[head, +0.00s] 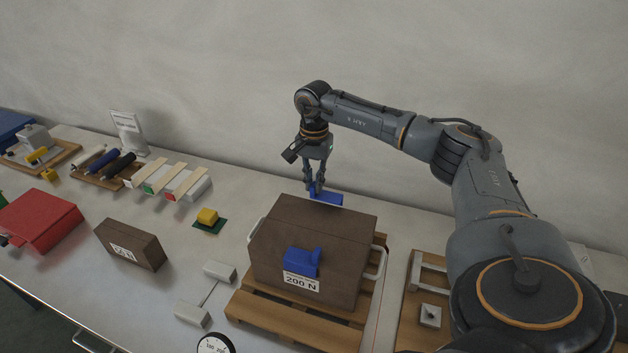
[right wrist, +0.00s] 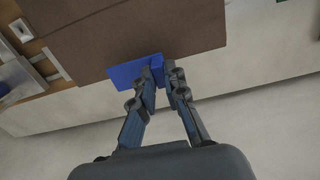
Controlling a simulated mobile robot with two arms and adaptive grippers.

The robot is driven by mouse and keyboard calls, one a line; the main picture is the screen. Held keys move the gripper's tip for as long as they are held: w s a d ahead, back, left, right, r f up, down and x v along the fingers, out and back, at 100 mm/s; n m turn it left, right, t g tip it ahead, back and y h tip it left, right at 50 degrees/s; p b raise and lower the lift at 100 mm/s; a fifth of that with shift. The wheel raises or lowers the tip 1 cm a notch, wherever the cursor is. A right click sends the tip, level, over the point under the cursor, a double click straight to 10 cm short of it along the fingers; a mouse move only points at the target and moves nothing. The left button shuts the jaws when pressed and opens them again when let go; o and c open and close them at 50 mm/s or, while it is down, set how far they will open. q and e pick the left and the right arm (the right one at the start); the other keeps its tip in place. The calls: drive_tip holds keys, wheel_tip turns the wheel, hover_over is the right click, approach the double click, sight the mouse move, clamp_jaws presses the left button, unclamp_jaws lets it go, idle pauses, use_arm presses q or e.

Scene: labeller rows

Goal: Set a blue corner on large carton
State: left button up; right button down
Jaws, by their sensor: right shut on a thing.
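The large carton (head: 312,226) is a brown box with a "200 N" label, standing on a wooden pallet (head: 262,315). One blue corner (head: 302,262) sits on its front top edge. My right gripper (head: 316,190) is shut on another blue corner (head: 328,199) at the carton's far top edge. In the right wrist view, the fingers (right wrist: 163,72) pinch this blue corner (right wrist: 122,75) against the edge of the carton (right wrist: 120,30). I cannot tell whether it is fully seated. My left gripper is out of view.
A small brown carton (head: 130,244), a red case (head: 38,220) and a yellow block (head: 208,215) on a green pad lie to the left. A white two-block tool (head: 193,314) and a dial gauge (head: 215,344) are near the pallet. A wooden tray (head: 412,325) stands right.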

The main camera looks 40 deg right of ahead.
drive_tip(key=shift+f+b, duration=1.15)
drive_tip(key=shift+f, duration=0.7)
drive_tip(key=c, duration=1.3)
unclamp_jaws()
drive_tip(key=shift+r, duration=0.1)
wheel_tip(320, 180, up, 12)
drive_tip(key=shift+f, duration=0.1)
